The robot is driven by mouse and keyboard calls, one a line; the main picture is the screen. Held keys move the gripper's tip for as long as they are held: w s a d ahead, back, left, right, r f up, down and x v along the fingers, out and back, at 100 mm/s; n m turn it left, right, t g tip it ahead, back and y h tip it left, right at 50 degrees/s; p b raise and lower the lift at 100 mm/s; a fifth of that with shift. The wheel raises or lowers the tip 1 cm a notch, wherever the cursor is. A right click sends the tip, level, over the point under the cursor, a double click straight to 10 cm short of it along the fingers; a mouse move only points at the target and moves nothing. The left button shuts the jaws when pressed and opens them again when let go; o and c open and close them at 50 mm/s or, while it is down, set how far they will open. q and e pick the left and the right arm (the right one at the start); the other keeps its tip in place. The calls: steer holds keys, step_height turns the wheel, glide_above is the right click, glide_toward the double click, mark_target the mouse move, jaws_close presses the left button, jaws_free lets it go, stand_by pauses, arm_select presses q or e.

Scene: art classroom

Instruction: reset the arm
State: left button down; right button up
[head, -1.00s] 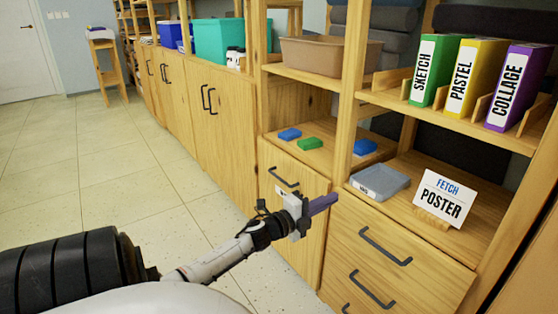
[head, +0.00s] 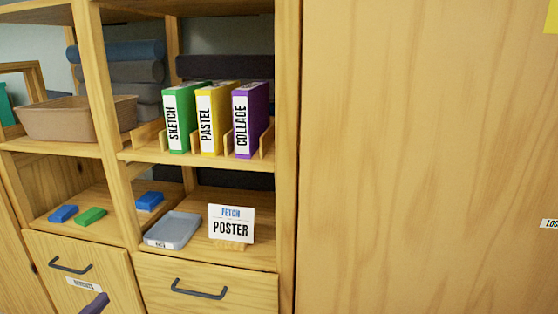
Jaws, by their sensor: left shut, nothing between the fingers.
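My left gripper (head: 95,305) shows only as its purple fingertips at the bottom edge of the head view, left of the middle. The fingers are together and hold nothing. They are in front of the lower left cabinet front (head: 50,255), under its label. The rest of my left arm is out of the picture. My right gripper is not in view.
A shelf holds green SKETCH (head: 181,118), yellow PASTEL (head: 215,116) and purple COLLAGE (head: 251,120) binders. Below are a grey tray (head: 172,231) and a FETCH POSTER card (head: 231,223). A brown bin (head: 68,120) stands left. A tall wooden panel (head: 420,160) fills the right.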

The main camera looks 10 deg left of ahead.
arm_select(q)
steer(key=s+d+f+n+g+y, duration=0.1)
steer(key=s+d+f+n+g, duration=0.25)
steer(key=d+n, duration=0.3)
steer(key=s+d+f+n+g+y, duration=0.1)
steer(key=s+d+f+n+g, duration=0.2)
steer(key=d+f+n+g, duration=0.4)
steer(key=s+d+r+n+g+h, duration=0.15)
steer(key=s+d+g+h, duration=0.25)
steer(key=s+d, duration=1.15)
steer(key=w+d+f+t+h, duration=0.25)
steer(key=w+d+t, duration=0.25)
steer(key=w+d, duration=0.3)
step_height(320, 180, up, 12)
steer(key=s+p, duration=0.1)
steer(key=p, duration=1.8)
steer(key=shift+s+a+f+m, duration=0.2)
steer(key=shift+s+a+m, duration=0.1)
steer(key=shift+a, duration=0.15)
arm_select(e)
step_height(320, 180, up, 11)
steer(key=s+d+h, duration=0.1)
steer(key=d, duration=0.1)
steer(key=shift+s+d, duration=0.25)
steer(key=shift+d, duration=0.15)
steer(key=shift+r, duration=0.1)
